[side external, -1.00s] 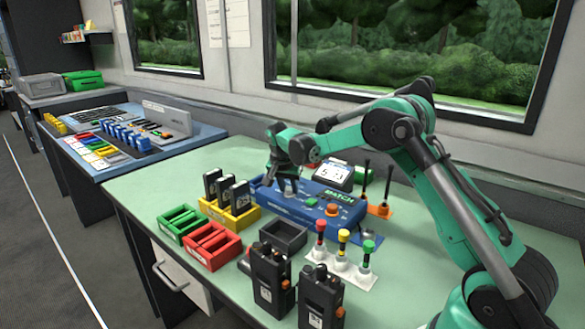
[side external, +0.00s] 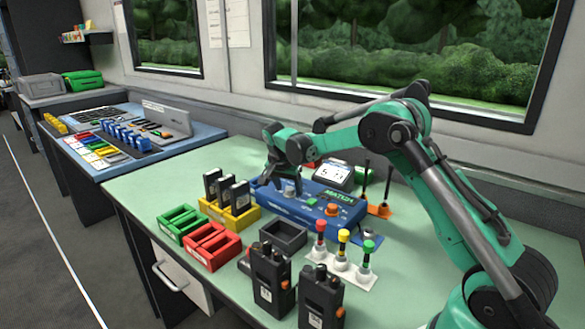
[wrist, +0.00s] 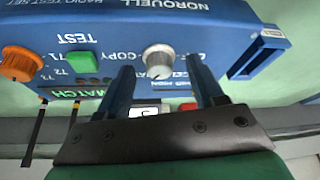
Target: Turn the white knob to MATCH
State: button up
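The white knob (wrist: 158,61) stands on the blue radio test set (wrist: 120,20), beside printed labels. The direction it points is hard to read. In the side view the knob (side external: 289,192) shows below my gripper (side external: 277,181). In the wrist view my gripper (wrist: 165,80) is open, with one finger on either side of the knob's near edge. I see gaps between the fingers and the knob, and nothing is held. A dark strip (wrist: 78,92) on the set shows MATCH in green letters, and it also shows in the side view (side external: 338,196).
The set also bears a green button (wrist: 83,62) and an orange knob (wrist: 21,63). A meter with a screen (side external: 333,175) stands behind it. Black radios (side external: 271,280), a yellow holder (side external: 230,215) and a dark tray (side external: 283,235) stand in front.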

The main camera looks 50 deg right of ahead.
jog(key=v, duration=0.5)
jog(key=shift+a+r, duration=0.1)
jog(key=shift+r, duration=0.25)
jog(key=shift+f, duration=0.15)
jog(key=x, duration=0.5)
jog(key=shift+f, duration=0.3)
jog(key=shift+r+n+t, duration=0.1)
jog(key=shift+n+t, duration=0.2)
jog(key=shift+n, duration=0.6)
